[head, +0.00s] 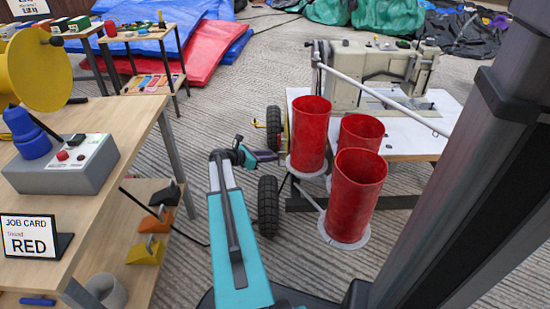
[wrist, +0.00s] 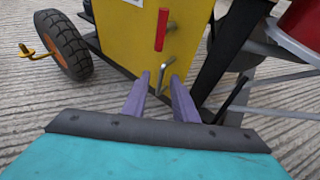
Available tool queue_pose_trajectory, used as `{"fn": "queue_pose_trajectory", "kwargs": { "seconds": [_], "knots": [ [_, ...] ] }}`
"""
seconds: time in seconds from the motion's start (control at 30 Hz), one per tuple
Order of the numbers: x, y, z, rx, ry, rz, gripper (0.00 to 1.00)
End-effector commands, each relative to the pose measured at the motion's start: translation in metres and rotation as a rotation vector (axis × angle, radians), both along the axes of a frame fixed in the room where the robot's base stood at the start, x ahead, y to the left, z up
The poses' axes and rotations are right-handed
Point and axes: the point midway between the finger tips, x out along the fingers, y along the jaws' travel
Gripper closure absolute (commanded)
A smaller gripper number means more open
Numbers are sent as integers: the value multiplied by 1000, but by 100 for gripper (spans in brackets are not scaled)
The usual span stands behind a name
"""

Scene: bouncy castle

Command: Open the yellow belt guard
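The yellow belt guard (wrist: 120,38) fills the upper middle of the wrist view as a flat upright panel. A red handle (wrist: 162,30) is on its face, with a bent grey metal hook or latch (wrist: 163,72) below it. In the head view only a thin yellow strip of the guard (head: 286,128) shows, beside the sewing machine table. My gripper (wrist: 161,77) has its two purple fingers apart, with the metal hook seen between and beyond the tips. I cannot tell whether they touch it. The gripper (head: 272,156) also shows in the head view.
Red cylindrical bins (head: 310,130) stand right of my arm, near the sewing machine (head: 380,75). A black wheel with orange hub (wrist: 63,45) is left of the guard. A wooden workbench (head: 125,115) with a job card reading RED (head: 30,238) is at left.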

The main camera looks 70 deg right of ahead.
Motion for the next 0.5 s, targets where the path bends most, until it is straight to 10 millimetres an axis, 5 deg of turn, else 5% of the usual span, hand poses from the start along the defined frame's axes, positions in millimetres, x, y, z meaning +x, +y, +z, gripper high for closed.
{"fn": "queue_pose_trajectory", "kwargs": {
  "seconds": [0.5],
  "knots": [
    [-16, -23, -12, 0, 0, 2, 74]
  ]
}}
